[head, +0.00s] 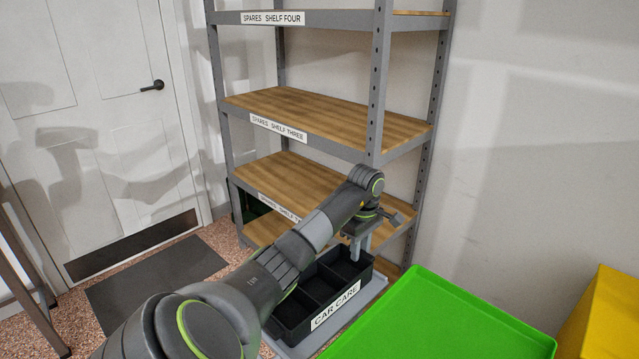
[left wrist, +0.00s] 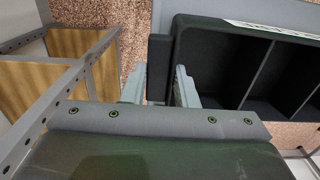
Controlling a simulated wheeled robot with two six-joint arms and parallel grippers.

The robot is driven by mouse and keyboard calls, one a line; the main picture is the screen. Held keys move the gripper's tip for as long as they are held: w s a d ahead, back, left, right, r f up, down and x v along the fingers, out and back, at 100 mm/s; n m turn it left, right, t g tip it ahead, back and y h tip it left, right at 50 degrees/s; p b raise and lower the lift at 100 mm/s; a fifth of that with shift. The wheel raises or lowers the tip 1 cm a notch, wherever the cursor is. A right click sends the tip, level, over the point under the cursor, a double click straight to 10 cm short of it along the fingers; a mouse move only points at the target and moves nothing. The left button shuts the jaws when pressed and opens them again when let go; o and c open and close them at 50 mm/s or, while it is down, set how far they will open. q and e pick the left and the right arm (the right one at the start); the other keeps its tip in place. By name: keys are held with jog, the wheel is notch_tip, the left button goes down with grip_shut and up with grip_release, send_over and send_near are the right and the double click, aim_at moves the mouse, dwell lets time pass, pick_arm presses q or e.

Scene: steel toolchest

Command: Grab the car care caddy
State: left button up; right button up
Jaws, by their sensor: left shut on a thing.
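The car care caddy (head: 304,291) is a black open box with dividers and a white "CAR CARE" label on its near long side. It is low in front of the shelf rack, over a grey flat surface (head: 369,299); I cannot tell whether it touches that surface. My left gripper (head: 358,246) comes down on its far end and is shut on it. In the left wrist view my left gripper's fingers (left wrist: 159,88) stand on either side of the dark end part of the caddy (left wrist: 203,62). The caddy's compartments look empty. My right gripper is out of view.
A grey steel rack (head: 375,90) with labelled, empty wooden shelves stands behind. A green surface (head: 440,320) is at the near right, with a yellow object (head: 605,318) beyond it. A white door (head: 95,110) and a dark mat (head: 150,280) are at left.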

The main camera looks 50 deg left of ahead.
pick_arm(q)
grip_shut()
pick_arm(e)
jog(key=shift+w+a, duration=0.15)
pick_arm(q)
jog(key=shift+r, duration=0.1)
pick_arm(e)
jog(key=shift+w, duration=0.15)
